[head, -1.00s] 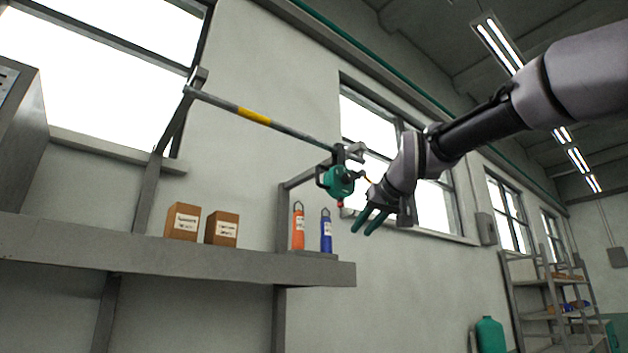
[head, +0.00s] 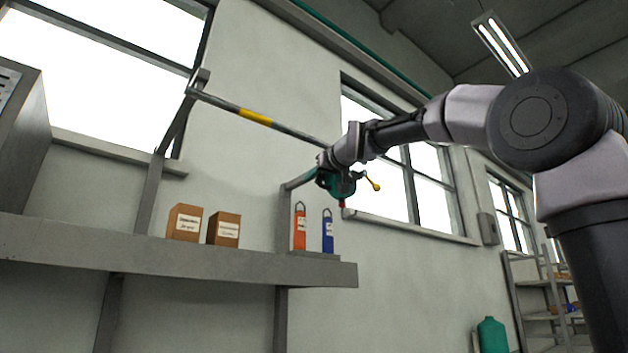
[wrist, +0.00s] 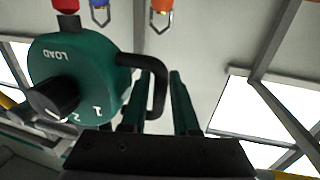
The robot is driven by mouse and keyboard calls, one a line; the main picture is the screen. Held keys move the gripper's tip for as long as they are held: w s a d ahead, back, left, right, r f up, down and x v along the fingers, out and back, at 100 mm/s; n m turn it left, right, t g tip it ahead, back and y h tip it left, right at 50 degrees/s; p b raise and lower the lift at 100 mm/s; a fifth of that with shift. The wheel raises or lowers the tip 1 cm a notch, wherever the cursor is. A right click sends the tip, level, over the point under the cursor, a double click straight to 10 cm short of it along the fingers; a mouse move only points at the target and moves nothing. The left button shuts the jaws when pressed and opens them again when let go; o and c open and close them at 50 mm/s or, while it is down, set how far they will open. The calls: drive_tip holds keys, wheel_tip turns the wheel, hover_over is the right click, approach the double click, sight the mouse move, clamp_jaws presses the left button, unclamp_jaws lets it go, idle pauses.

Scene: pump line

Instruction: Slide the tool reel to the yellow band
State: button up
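The tool reel (head: 335,185) is a round green body hanging near the right end of a grey sloping rail (head: 212,98). In the wrist view the reel (wrist: 88,62) fills the left, with a black knob, "LOAD" lettering and a black loop handle (wrist: 158,92). The yellow band (head: 255,116) is on the rail, up and left of the reel. My gripper (wrist: 160,74) has its two green fingers on either side of the loop handle, with gaps showing, so it looks open. In the head view my wrist hides the fingers and part of the reel.
A shelf (head: 200,262) below the rail carries two brown boxes (head: 185,222), an orange tag-like item (head: 299,228) and a blue one (head: 327,232). A yellow-tipped lever (head: 374,184) sticks out right of the reel. The rail between reel and band looks clear.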

drive_tip(key=shift+w+a, duration=0.2)
drive_tip(key=shift+w, duration=0.3)
clamp_jaws()
idle(1.2)
